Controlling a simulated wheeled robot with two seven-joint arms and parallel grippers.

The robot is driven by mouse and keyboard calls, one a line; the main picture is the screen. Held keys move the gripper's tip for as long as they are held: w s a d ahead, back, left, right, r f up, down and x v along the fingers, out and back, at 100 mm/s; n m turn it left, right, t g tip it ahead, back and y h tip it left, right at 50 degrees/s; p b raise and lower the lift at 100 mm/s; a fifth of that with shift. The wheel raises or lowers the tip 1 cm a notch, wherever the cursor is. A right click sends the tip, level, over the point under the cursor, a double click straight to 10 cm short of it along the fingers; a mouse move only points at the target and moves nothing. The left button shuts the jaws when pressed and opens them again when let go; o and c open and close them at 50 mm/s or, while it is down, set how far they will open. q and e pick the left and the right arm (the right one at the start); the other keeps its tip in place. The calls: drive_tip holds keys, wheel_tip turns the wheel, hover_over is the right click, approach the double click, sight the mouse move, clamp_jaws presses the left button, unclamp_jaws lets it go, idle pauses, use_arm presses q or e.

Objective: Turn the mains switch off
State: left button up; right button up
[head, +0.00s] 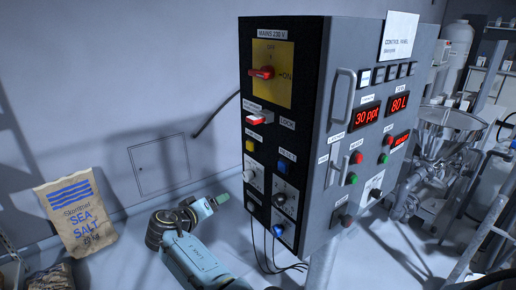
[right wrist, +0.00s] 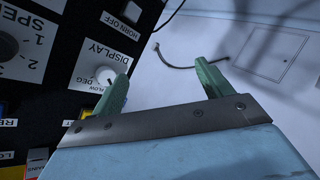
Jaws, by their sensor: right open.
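The mains switch (head: 262,72) is a red handle on a yellow plate, high on the black left panel of the cabinet. Its handle lies level, in line with the ON mark at its right; OFF is marked above. Below the plate is a red and white lever (head: 257,120) by a LOCK label. My right gripper (head: 221,199) is left of the panel, well below the switch, and touches nothing that I can see. In the right wrist view its two green fingers (right wrist: 162,72) stand apart, with nothing between them. My left gripper is not in view.
The panel's lower part has a yellow button (head: 250,145), a blue button (head: 283,166) and several knobs, including a white one (right wrist: 105,76). A grey handle (head: 340,98) juts from the front face. A salt bag (head: 80,215) stands left.

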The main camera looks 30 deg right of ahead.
wheel_tip(320, 180, up, 21)
drive_tip(key=m+g+h, duration=0.1)
drive_tip(key=m+h, duration=0.3)
drive_tip(key=m, duration=0.3)
drive_tip(key=m+g+h, duration=0.3)
drive_tip(key=m+g, duration=0.2)
drive_tip(key=m, duration=0.3)
approach(256, 74)
drive_tip(key=d+p, duration=0.1)
drive_tip(key=d, duration=0.2)
drive_tip(key=d+p, duration=0.1)
drive_tip(key=d, duration=0.3)
drive_tip(key=w+d+p, duration=0.1)
drive_tip(key=d, duration=0.2)
drive_tip(key=shift+d+r, duration=0.1)
drive_tip(key=shift+d, duration=0.3)
drive_tip(key=c, duration=1)
